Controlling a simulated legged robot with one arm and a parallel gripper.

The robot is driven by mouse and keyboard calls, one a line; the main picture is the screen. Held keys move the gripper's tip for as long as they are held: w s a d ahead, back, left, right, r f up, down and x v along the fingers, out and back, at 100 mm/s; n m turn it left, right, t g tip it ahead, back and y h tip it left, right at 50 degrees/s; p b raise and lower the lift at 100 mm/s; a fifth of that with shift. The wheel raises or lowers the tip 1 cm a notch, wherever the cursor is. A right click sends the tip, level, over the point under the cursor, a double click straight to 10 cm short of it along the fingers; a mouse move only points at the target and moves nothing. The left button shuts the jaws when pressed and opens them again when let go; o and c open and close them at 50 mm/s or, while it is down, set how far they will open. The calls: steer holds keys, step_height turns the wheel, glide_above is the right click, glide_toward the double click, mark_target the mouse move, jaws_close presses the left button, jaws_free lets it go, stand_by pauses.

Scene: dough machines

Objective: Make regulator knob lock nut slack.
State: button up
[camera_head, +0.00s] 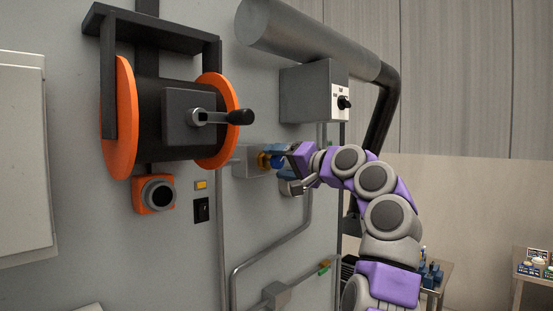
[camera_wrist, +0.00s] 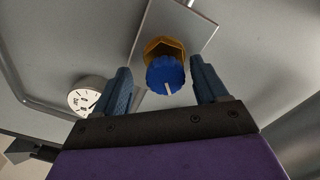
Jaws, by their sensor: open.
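The regulator knob (camera_wrist: 166,75) is blue and ridged, with a white pointer mark. It sits in front of the brass-coloured lock nut (camera_wrist: 160,48), on a grey mounting box (camera_wrist: 190,25). In the head view the lock nut (camera_head: 264,161) shows at the right side of its grey box (camera_head: 246,161), and the knob (camera_head: 277,161) is partly hidden by my gripper. My gripper (camera_wrist: 162,88) is open in the wrist view, one blue finger on each side of the knob, with gaps between. The nut lies beyond the fingertips. Contact with either is not visible.
A round white gauge (camera_wrist: 86,96) is close to the left finger. A black-and-orange drum with a crank handle (camera_head: 240,117) juts out up and left of my gripper. A switch box (camera_head: 305,92) and a thick pipe (camera_head: 310,40) are above. Conduit (camera_head: 270,245) runs below.

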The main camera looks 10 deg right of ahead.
steer(key=shift+w+a, duration=0.35)
steer(key=shift+a, duration=0.55)
steer(key=shift+w+d, duration=0.1)
steer(key=shift+d, duration=0.15)
steer(key=c, duration=1.1)
steer(key=shift+o, duration=0.2)
steer(key=shift+n, duration=0.3)
steer(key=shift+f+b, duration=0.1)
steer(key=shift+b, duration=0.3)
steer(key=o, duration=1.1)
steer(key=shift+c, duration=0.2)
